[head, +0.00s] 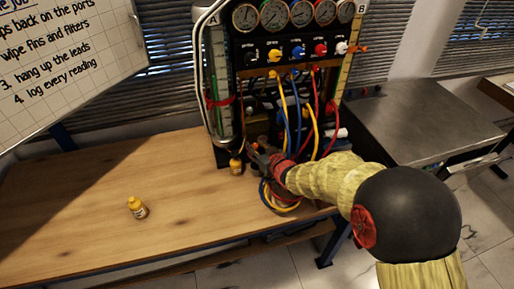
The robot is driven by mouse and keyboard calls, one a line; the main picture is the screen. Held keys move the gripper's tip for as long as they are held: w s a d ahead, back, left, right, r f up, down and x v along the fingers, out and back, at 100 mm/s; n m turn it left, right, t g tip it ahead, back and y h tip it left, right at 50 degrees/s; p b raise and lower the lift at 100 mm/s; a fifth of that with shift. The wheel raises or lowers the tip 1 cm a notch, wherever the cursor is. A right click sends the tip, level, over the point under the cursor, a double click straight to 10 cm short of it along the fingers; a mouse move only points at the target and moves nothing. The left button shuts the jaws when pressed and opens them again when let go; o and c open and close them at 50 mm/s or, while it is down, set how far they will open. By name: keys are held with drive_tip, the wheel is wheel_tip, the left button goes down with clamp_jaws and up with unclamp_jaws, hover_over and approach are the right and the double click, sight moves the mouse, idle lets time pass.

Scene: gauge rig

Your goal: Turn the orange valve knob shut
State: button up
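My gripper (258,156) is in front of the lower left part of the gauge rig, close to its base. Its dark fingers are small and partly lost against the dark rig, so I cannot tell whether they are open or shut. A small orange spot (255,147), perhaps a knob, shows right by the fingertips; touching or apart is unclear. Another orange part (362,48) sticks out at the upper right side of the rig, beside the white knob. I cannot tell for sure which is the valve knob.
Yellow, blue and red hoses (283,200) hang and coil beside my gripper. A grey metal table (425,115) is at right. The bench's left part is mostly clear.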

clamp_jaws()
